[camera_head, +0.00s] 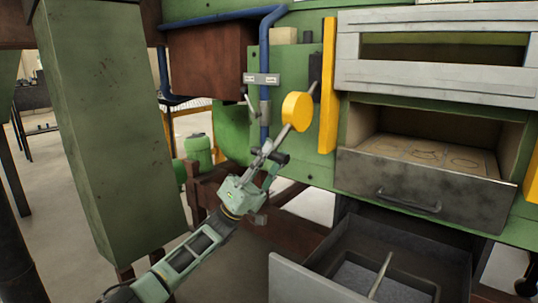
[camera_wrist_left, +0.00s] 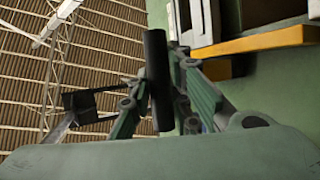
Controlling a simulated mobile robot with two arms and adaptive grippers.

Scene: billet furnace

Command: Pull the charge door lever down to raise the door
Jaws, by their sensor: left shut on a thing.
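The charge door lever (camera_head: 283,134) is a grey rod with a yellow disc (camera_head: 297,111) on it, slanting down and left from a dark mount on the green furnace front. My left gripper (camera_head: 268,157) is at its lower end, shut on the black handle. In the left wrist view the black cylindrical handle (camera_wrist_left: 157,80) stands between the green fingers (camera_wrist_left: 160,95), partly hidden by them. A light grey slotted panel (camera_head: 430,80), possibly the charge door, is at the upper right, above an opening. My right gripper is not in view.
A dark grey front with a bar handle (camera_head: 408,200) is below the opening. A grey open drawer (camera_head: 315,285) juts out at lower right. A blue pipe (camera_head: 264,80) and yellow upright bar (camera_head: 328,90) flank the lever. A green column (camera_head: 110,130) stands left.

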